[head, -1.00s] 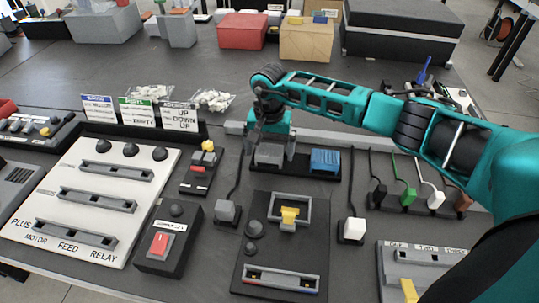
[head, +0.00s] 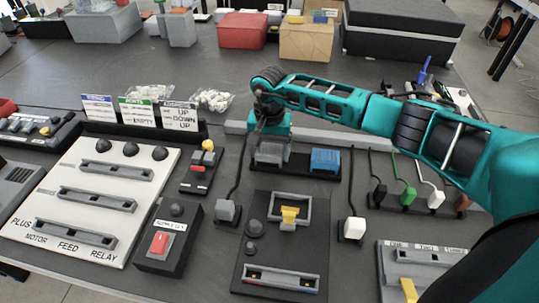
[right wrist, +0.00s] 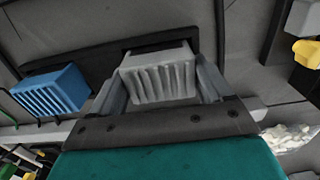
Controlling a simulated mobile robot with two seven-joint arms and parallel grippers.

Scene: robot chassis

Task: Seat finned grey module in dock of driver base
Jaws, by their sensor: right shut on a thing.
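The finned grey module (head: 271,152) is at the black rack (head: 299,169), left of a finned blue module (head: 325,160). My right gripper (head: 271,147) comes down over it from above. In the right wrist view my right gripper (right wrist: 162,85) has one finger on each side of the grey module (right wrist: 158,75), shut on it. I cannot tell whether the module is lifted off the rack. The black driver base (head: 262,248) stands nearer, with a grey-framed dock (head: 303,206) that has a yellow piece (head: 289,216) at it. My left gripper is not in view.
A white plug block (head: 353,229) and a grey plug block (head: 228,211) on cords flank the driver base. A switch box (head: 168,236) and a white panel (head: 90,205) lie left. Coloured plugs stand right. A grey rail (head: 237,127) runs behind the rack.

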